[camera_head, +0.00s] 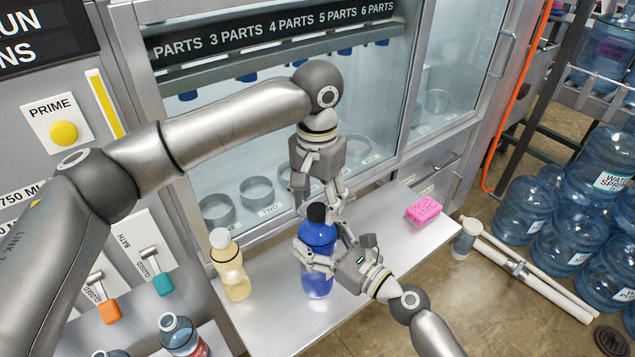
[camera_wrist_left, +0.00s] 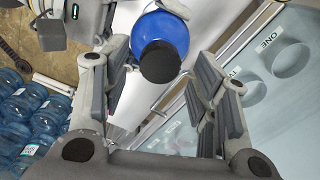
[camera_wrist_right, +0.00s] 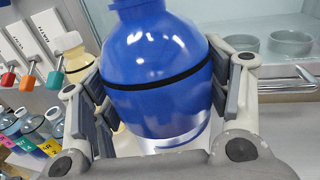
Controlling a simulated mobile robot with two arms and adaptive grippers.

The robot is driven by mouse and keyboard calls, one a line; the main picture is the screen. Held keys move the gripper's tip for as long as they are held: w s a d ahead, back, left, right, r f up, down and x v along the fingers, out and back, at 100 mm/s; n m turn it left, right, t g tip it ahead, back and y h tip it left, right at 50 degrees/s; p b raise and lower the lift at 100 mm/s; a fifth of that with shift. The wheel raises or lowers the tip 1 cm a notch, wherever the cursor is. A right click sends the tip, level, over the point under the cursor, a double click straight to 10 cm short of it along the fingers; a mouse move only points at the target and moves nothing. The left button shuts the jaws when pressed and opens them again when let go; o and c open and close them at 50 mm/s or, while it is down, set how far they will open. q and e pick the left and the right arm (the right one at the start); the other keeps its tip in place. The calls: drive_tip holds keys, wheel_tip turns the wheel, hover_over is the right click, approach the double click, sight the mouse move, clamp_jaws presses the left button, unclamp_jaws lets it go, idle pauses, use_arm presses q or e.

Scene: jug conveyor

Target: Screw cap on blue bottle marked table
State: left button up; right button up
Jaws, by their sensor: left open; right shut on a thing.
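The blue bottle (camera_head: 317,236) stands upright on the metal shelf, with a black cap (camera_head: 316,212) at its top. The cap and bottle also show in the left wrist view, cap (camera_wrist_left: 160,61) and bottle (camera_wrist_left: 150,30). My right gripper (camera_head: 318,262) is shut around the bottle's body; its fingers press both sides of the bottle (camera_wrist_right: 158,75) in the right wrist view. My left gripper (camera_head: 320,205) is open above and around the cap, pointing down, with its fingers apart on either side. Whether the cap is threaded cannot be told.
A yellowish bottle with a pale cap (camera_head: 232,268) stands left of the blue one. A pink sponge (camera_head: 423,210) lies on the shelf (camera_head: 375,220) to the right. The glass cabinet is close behind; blue jugs (camera_head: 525,205) stand at far right.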

use_arm(q)
drive_tip(key=shift+f, duration=0.75)
drive_tip(key=shift+c, duration=0.3)
drive_tip(key=c, duration=1)
drive_tip(key=shift+m, duration=0.8)
drive_tip(key=o, duration=1.2)
drive_tip(key=shift+c, duration=0.2)
wheel_tip(320, 180, up, 12)
